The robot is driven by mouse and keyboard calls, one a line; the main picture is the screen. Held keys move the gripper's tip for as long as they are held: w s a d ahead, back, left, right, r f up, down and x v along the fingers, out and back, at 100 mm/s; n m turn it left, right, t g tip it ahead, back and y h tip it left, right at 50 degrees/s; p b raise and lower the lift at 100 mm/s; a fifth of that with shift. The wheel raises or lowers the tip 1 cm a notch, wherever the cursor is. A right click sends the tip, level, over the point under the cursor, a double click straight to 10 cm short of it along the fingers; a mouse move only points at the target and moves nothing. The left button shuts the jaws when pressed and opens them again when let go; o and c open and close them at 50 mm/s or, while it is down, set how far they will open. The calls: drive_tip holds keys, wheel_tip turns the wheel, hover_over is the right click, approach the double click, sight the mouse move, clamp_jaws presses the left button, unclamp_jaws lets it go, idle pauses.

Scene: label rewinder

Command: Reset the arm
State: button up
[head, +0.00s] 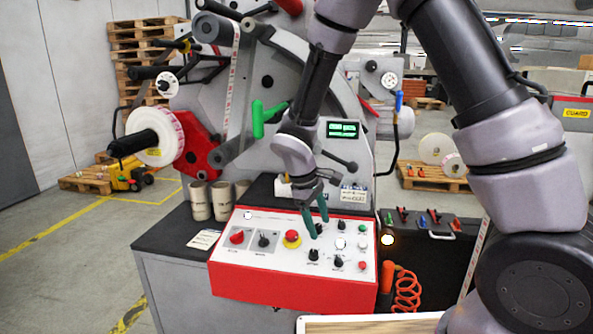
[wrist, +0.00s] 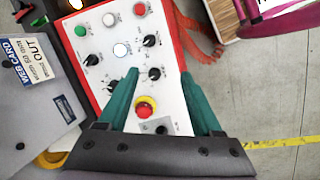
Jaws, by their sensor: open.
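My gripper (head: 316,226) hangs over the red-framed control panel (head: 228,277), pointing down. Its two green fingers are open with nothing between them. In the wrist view the gripper (wrist: 168,100) reaches over the panel's white face, with the red and yellow emergency stop button (wrist: 145,107) showing between the fingers. Black knobs (wrist: 154,73) and a lit white button (wrist: 121,50) lie beyond the fingertips. I cannot tell whether a fingertip touches the panel. My arm runs from the right side of the head view to the panel.
The label rewinder (head: 285,85) stands behind the panel, with a white roll (head: 152,134) at left. Several cardboard cores (head: 200,201) stand left of the panel. An orange coiled hose (head: 405,290) hangs at right. Open floor (head: 75,265) lies to the left.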

drive_tip(key=s+d+r+m+t+y, duration=0.1)
drive_tip(key=d+r+m+y, duration=0.1)
drive_tip(key=d+r+m, duration=0.5)
drive_tip(key=d+r+y, duration=0.1)
drive_tip(key=d+r, duration=0.3)
drive_tip(key=r, duration=0.7)
drive_tip(key=s+d+r+m+t+y, duration=0.2)
drive_tip(key=s+d+r+m+t, duration=0.2)
drive_tip(key=s+d+r+m, duration=0.4)
drive_tip(key=s+r, duration=0.3)
drive_tip(key=r, duration=0.1)
drive_tip(key=shift+s+d+r+t, duration=0.15)
drive_tip(key=shift+s+t, duration=0.25)
